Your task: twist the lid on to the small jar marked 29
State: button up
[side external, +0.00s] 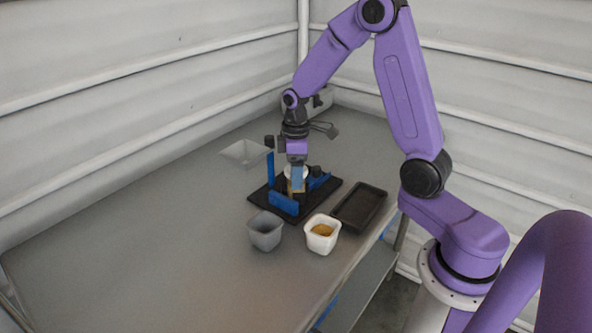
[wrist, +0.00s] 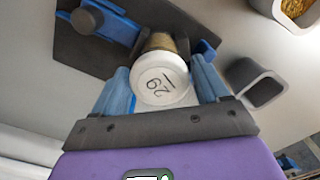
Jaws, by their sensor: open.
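The white lid (wrist: 162,84) bears a handwritten 29 and a short line, and faces the camera in the wrist view. It lies over the mouth of the small jar (wrist: 160,42), whose brownish side shows behind it. I cannot tell how tightly it sits. My gripper (wrist: 160,70) is open, with one blue finger on each side of the lid; whether they touch it is unclear. In the side view my gripper (side external: 297,178) points down over the black fixture plate (side external: 262,198), and its fingers partly hide the lid and jar.
Blue fixture blocks (side external: 284,203) and an upright blue post (side external: 270,168) stand close around the jar. A grey bin (side external: 265,232), a white tub (side external: 311,241) with yellowish grain and a black tray (side external: 358,207) are nearby. A pale tray (side external: 246,152) lies behind. The table's left is clear.

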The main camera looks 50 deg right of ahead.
jog(key=n, duration=0.3)
jog(key=shift+n, duration=0.3)
jog(key=n, duration=0.7)
jog(key=shift+n, duration=0.4)
jog(key=n, duration=0.4)
jog(key=c, duration=0.6)
